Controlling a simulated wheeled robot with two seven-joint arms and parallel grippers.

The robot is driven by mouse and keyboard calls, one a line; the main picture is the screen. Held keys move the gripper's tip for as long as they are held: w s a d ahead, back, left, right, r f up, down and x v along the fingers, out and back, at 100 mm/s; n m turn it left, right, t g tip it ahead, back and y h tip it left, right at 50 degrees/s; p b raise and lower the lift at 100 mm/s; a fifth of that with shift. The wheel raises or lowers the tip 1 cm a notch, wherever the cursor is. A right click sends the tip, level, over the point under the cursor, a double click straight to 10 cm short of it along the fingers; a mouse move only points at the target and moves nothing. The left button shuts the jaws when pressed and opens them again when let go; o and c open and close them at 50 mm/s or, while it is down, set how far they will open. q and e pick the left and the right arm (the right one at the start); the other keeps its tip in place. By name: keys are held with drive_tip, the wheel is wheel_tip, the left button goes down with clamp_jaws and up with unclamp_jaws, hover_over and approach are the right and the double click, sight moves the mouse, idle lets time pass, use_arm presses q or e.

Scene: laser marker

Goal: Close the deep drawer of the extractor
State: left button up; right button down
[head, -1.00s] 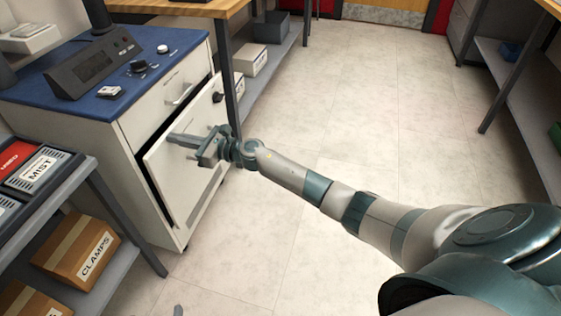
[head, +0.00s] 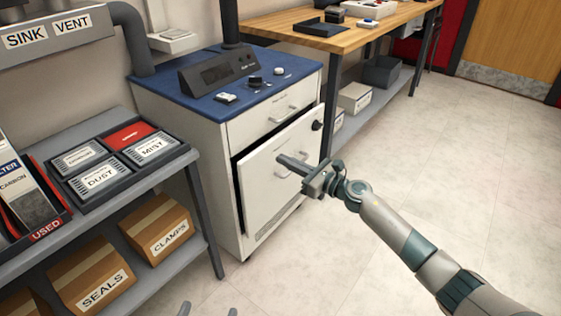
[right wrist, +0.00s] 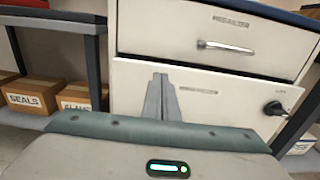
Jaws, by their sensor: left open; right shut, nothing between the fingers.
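The extractor (head: 232,135) is a white cabinet with a blue top in the head view. Its deep drawer (head: 265,197) is the large lower front, standing out from the body with a dark gap along its left and upper edges. The drawer front also shows in the right wrist view (right wrist: 225,105). My right gripper (head: 281,160) is shut and empty in front of the upper part of the drawer front. Its fingers (right wrist: 161,78) point at that panel; I cannot tell whether they touch it. My left gripper (head: 208,309) is open at the bottom edge, low in front of the cabinet.
The shallow upper drawer (head: 260,118) looks shut. A dark knob (head: 317,125) sticks out at the drawer's upper right. A grey shelf (head: 165,178) with trays and boxes stands left, and a wooden bench (head: 300,38) behind right. The floor (head: 420,170) to the right is clear.

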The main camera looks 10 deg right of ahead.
use_arm(q)
drive_tip(key=shift+w+f, duration=0.2)
drive_tip(key=shift+f, duration=0.1)
use_arm(e)
drive_tip(key=v, duration=0.8)
drive_tip(key=shift+d+f, duration=0.1)
